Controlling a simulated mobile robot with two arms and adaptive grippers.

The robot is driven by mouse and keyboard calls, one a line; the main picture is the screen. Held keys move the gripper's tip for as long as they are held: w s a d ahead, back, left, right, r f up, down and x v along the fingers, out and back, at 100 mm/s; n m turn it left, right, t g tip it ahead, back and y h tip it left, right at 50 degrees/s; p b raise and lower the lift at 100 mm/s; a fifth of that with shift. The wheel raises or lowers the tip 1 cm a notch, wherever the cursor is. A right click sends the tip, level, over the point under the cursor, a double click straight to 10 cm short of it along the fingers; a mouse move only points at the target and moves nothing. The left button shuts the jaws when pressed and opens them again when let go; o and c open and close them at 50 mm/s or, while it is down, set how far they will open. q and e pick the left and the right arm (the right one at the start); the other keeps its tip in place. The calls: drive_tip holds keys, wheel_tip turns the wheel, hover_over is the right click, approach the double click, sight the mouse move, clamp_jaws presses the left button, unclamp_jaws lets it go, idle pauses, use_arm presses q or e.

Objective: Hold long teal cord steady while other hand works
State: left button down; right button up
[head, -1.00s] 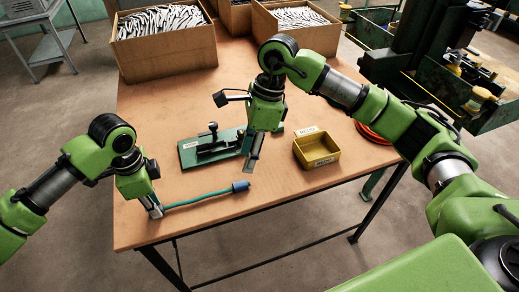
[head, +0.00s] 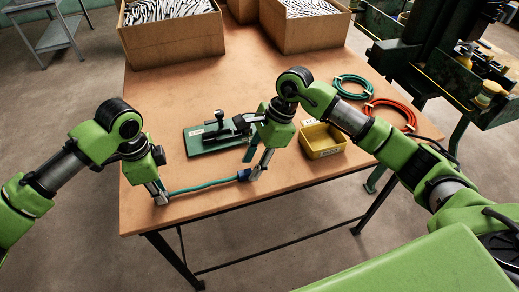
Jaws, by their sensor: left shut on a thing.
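The long teal cord (head: 205,186) stretches nearly straight along the front of the table. My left gripper (head: 160,197) is shut on its left end, low over the tabletop. The cord's right end carries a dark blue piece (head: 243,174). My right gripper (head: 256,174) is right at that blue piece, its fingertips low and overlapping it in the picture. I cannot tell whether the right fingers are closed on it.
A green-based press fixture (head: 213,136) with a lever stands behind the cord. A yellow bin (head: 322,141) is to the right. Coiled teal (head: 352,80) and orange (head: 392,110) cords lie beyond. Cardboard boxes (head: 175,39) stand at the back. The front left tabletop is clear.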

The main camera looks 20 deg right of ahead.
sight(267, 171)
drive_tip(key=shift+x, duration=1.1)
clamp_jaws()
drive_tip(key=shift+d, duration=0.7)
drive_tip(key=shift+d+r, duration=0.1)
drive_tip(key=shift+d, duration=0.9)
drive_tip(key=shift+d, duration=0.2)
drive_tip(key=shift+d, duration=0.55)
